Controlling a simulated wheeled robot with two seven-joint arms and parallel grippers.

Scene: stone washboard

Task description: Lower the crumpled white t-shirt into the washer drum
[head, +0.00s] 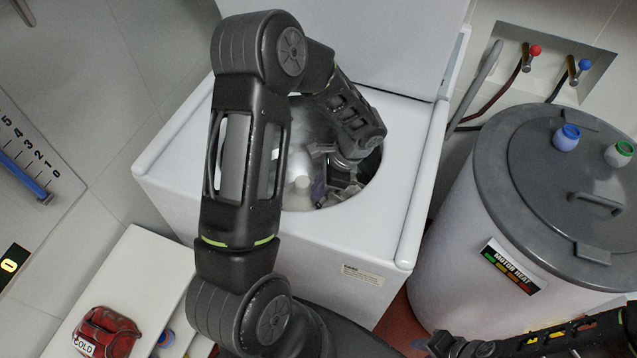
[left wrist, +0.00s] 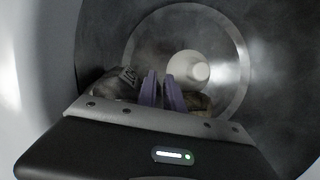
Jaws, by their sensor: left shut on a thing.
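The white washer (head: 165,170) stands open, with its round drum (head: 290,135) facing up. My left arm reaches over its front edge, and my left gripper (head: 340,192) is down inside the opening. In the left wrist view my left gripper's purple fingers (left wrist: 162,92) are close together, shut on crumpled cloth. The t-shirt (left wrist: 118,82) shows there as a dim grey bundle with a dark print, beside the fingers. Most of it is hidden by the gripper. The pale central post (left wrist: 188,68) of the drum rises just beyond the fingers. My right gripper (head: 440,345) is low at the right, away from the washer; its jaws are unclear.
The raised lid (head: 400,40) stands behind the opening. A grey-lidded round tank (head: 470,190) is close on the right, with hoses and taps behind it. A low white cabinet (head: 130,270) at front left carries a red bag (head: 105,330) marked COLD.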

